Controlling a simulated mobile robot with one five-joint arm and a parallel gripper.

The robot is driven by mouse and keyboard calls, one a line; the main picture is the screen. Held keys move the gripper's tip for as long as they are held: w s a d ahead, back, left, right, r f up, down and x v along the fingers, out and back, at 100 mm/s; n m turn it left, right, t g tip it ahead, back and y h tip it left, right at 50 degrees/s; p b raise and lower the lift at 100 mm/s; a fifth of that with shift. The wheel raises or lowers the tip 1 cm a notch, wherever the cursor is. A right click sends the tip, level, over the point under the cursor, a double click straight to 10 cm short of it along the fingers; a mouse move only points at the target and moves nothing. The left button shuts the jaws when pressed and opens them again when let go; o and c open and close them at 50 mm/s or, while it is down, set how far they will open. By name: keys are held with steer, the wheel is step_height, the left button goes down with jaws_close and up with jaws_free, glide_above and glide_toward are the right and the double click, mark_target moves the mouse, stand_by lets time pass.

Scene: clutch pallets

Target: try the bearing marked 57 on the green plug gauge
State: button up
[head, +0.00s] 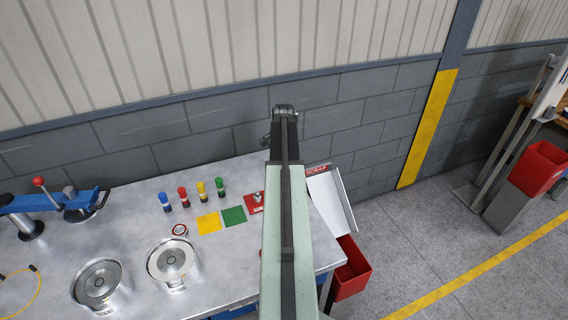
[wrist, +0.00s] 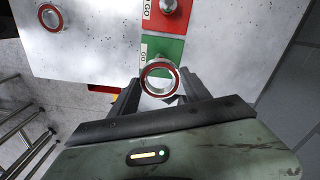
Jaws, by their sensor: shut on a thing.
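My gripper (wrist: 160,90) is shut on a bearing (wrist: 159,63), a steel ring with a red seal, in the wrist view. I cannot read a number on it. The held bearing is in front of the green GO gauge plate (wrist: 173,50) and overlaps its near end. A grey metal part shows through the ring's hole; I cannot tell whether the green gauge's plug is inside it. The red NO GO plate (wrist: 152,22) with a metal plug (wrist: 168,6) adjoins the green one. In the head view my arm hides the gripper and the green gauge; the red plate (head: 254,203) shows beside the arm.
Another red-sealed bearing (wrist: 50,18) lies on the bench; it also shows in the head view (head: 180,230). Several coloured pegs (head: 201,189), yellow (head: 208,223) and green (head: 234,216) squares and two round metal fixtures (head: 172,260) are left of my arm. A scrap chute (head: 333,202) is right.

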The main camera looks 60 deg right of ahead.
steer(key=shift+f+b, duration=2.75)
steer(key=shift+f, duration=0.1)
steer(key=shift+f+b, duration=0.45)
steer(key=o, duration=1.6)
steer(key=shift+o, duration=0.5)
steer(key=o, duration=0.4)
steer(key=shift+w, duration=0.1)
steer(key=shift+c, duration=0.2)
steer(key=shift+a+r, duration=0.1)
